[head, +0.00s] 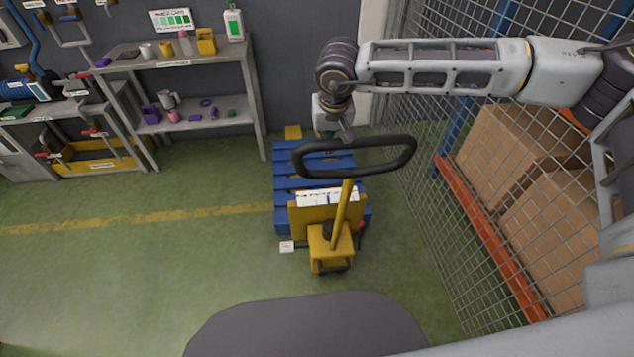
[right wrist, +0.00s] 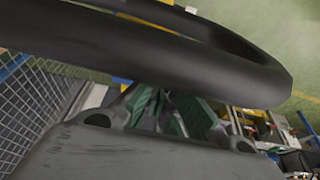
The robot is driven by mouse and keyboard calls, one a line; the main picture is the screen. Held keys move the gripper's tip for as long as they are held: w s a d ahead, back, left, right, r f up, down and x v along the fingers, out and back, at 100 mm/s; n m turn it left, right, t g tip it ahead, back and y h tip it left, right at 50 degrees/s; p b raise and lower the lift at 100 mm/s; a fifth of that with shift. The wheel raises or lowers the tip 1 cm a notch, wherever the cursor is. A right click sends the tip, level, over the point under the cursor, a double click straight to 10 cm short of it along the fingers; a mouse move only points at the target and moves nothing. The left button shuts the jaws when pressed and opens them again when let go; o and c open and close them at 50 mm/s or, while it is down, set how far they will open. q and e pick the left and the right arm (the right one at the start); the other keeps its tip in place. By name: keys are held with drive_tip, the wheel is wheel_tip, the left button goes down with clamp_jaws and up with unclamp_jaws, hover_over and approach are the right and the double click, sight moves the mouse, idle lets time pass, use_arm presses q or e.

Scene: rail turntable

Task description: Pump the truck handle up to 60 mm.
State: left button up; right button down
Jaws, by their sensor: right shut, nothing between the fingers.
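The yellow pallet truck (head: 318,245) stands on the green floor in front of a blue pallet (head: 288,184). Its yellow shaft (head: 341,215) leans up to a black loop handle (head: 375,170). My right gripper (head: 344,130) is at the far side of the loop, close to its far bar, with its fingers shut and empty. In the right wrist view the black handle (right wrist: 190,62) crosses in front of the fingers (right wrist: 170,108) and partly hides them. I cannot tell whether they touch the bar. My left gripper is out of view.
A wire mesh fence (head: 425,200) runs along the right, with cardboard boxes (head: 505,145) behind it. A grey shelf (head: 205,122) with small items stands at the back left. The floor left of the truck is clear, crossed by a yellow line (head: 150,217).

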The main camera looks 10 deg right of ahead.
use_arm(q)
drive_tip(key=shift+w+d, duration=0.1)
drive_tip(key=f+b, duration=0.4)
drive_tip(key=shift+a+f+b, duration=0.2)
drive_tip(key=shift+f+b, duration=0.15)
drive_tip(key=shift+b, duration=0.05)
use_arm(e)
drive_tip(key=s+f, duration=0.2)
drive_tip(key=s, duration=0.8)
